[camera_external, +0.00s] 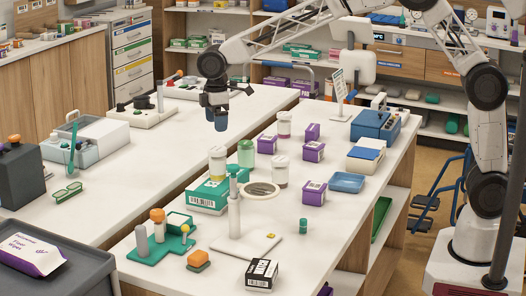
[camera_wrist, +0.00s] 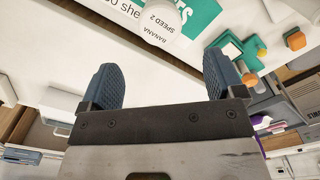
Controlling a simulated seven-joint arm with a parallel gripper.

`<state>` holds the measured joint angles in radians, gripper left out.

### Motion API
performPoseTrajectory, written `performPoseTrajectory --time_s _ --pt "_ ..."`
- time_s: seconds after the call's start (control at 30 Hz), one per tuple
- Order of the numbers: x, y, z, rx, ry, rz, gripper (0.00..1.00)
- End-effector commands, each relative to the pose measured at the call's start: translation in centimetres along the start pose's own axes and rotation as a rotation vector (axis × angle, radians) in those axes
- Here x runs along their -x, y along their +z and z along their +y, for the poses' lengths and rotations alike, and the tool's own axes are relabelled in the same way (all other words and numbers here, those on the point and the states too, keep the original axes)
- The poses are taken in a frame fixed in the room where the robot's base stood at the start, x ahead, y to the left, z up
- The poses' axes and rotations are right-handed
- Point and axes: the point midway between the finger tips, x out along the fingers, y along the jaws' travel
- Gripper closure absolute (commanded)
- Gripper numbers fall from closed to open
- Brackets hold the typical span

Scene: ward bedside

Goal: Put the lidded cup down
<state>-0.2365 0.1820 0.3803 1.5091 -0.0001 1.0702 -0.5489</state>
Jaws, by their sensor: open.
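A lidded cup (camera_external: 217,163) with a pale lid stands upright on a green-and-white box (camera_external: 207,196). In the wrist view a white cup (camera_wrist: 158,22), partly cut off by the top edge, shows lettering beside the green-and-white box (camera_wrist: 203,14). My gripper (camera_external: 220,119) is above the tables, up and behind that cup in the outside view, apart from it. Its blue fingers (camera_wrist: 166,88) are spread wide with nothing between them. Two more lidded cups, one nearer (camera_external: 281,171) and one farther (camera_external: 284,124), stand on the white table.
A green jar (camera_external: 246,153), a magnifier ring (camera_external: 262,190) on a stand and several purple boxes (camera_external: 313,151) crowd around the cups. A teal tray (camera_external: 160,246) with pegs is at the front. A blue tray (camera_external: 347,182) lies right. A gap separates the two tables.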

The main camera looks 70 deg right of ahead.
Motion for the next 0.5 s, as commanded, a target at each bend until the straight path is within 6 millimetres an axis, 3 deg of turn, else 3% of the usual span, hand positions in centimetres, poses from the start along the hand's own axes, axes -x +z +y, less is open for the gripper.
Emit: performPoseTrajectory --time_s 0.27,0.5 --pt "1.2 1.8 -0.3 -0.026 0.005 0.007 0.12" --pt "4.3 7.1 -1.4 -0.102 0.017 0.026 0.12"
